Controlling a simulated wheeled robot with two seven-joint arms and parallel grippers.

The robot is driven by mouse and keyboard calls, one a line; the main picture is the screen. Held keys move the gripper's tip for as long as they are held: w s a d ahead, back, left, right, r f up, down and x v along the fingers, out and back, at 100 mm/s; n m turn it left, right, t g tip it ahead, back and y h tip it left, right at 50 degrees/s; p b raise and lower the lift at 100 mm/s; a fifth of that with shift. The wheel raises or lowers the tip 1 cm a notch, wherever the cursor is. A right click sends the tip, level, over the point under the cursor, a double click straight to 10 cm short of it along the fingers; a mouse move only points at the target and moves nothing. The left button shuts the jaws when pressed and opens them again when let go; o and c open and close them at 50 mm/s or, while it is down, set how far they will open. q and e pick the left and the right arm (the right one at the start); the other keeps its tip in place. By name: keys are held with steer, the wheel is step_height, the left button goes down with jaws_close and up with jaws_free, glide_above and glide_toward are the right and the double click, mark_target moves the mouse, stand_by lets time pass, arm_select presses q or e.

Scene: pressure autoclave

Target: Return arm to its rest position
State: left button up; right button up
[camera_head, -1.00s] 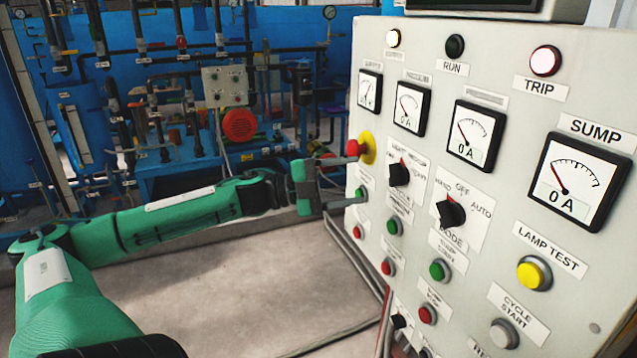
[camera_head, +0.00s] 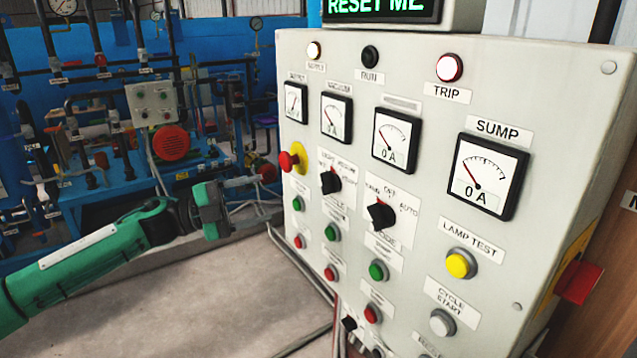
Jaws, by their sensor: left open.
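My left arm (camera_head: 95,255) is green and reaches in from the left. My left gripper (camera_head: 255,195) is open and empty, with its two fingers pointing right toward the panel's left edge. It sits below and to the left of the red emergency-stop button (camera_head: 289,161) with the yellow collar, apart from it. The grey control panel (camera_head: 480,90) fills the right half. My right gripper is out of view.
The display (camera_head: 385,8) above the panel reads "RESET ME". A red knob (camera_head: 579,282) sticks out of the panel's right side. Blue pipework and pumps (camera_head: 90,175) stand behind my arm. Bare floor (camera_head: 190,310) lies below it.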

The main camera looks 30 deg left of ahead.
arm_select(q)
steer(key=a+f+n+t+y, duration=0.4)
steer(key=a+f+n+y, duration=0.7)
steer(key=a+f, duration=0.9)
steer(key=s+a+f+n+g+y, duration=0.1)
steer(key=s+f+n+g+y, duration=0.3)
steer(key=f, duration=1.1)
steer(key=s+a+f+n+g+y, duration=0.1)
steer(key=s+f+n+y, duration=0.15)
steer(key=s+f, duration=0.85)
steer(key=s+d+f+n+g, duration=0.1)
steer(key=s+d+f+g, duration=0.3)
steer(key=f, duration=0.6)
steer(key=s+d+f+n, duration=0.1)
steer(key=s+d+f, duration=0.2)
steer(key=d+f, duration=0.45)
steer(key=s+d+f+n+g, duration=0.1)
steer(key=s+d+f+g, duration=0.15)
steer(key=f, duration=0.95)
steer(key=s+d+f+g+h, duration=0.1)
steer(key=s+d+f, duration=0.3)
steer(key=d, duration=0.5)
steer(key=s+d+f+g+h, duration=0.1)
steer(key=s+d+f+g, duration=0.2)
steer(key=s+d, duration=0.4)
steer(key=s+d+f+g+h, duration=0.2)
steer(key=s+d+f, duration=0.4)
steer(key=d, duration=0.5)
steer(key=shift+d, duration=0.25)
